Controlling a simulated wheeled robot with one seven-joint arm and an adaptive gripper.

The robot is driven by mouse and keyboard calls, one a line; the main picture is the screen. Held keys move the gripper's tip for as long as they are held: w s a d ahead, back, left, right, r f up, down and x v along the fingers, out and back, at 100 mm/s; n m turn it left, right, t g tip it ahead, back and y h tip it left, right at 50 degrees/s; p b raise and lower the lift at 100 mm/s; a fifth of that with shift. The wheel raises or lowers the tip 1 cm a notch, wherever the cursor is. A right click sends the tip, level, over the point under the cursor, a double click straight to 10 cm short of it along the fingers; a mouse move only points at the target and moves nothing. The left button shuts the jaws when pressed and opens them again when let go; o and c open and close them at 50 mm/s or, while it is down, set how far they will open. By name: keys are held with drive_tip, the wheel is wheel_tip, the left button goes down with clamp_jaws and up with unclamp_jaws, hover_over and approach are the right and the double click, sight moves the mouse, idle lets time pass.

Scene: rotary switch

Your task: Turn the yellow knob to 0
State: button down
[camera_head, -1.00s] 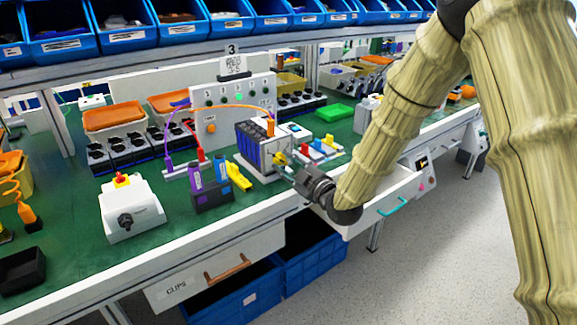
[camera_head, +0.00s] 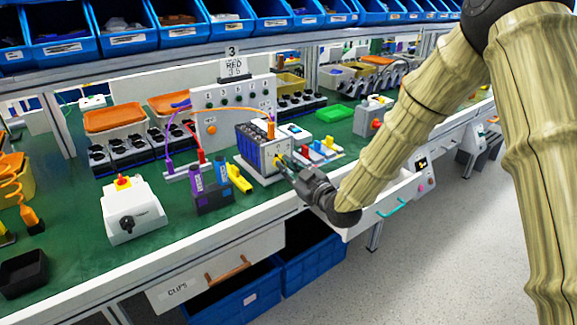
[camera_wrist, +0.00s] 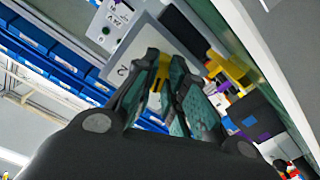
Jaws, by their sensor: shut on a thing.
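The yellow knob (camera_wrist: 161,72) shows between the fingers of my gripper (camera_wrist: 166,68) in the wrist view. The fingers are shut on it, one on each side. The knob sits in front of a grey panel (camera_wrist: 130,52) marked "2". In the head view my gripper (camera_head: 284,166) is at the right face of a dark box with a grey front (camera_head: 270,153). A small bit of yellow shows at its fingertips. The fingers hide most of the knob, and I cannot read which number it points to.
A white box with a black dial (camera_head: 131,209) stands left. An open drawer (camera_head: 385,199) lies beneath my forearm.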

drive_tip(key=shift+m+p, duration=0.5)
drive_tip(key=shift+m, duration=1.8)
drive_tip(key=c, duration=1.5)
unclamp_jaws()
drive_tip(key=v, duration=1.2)
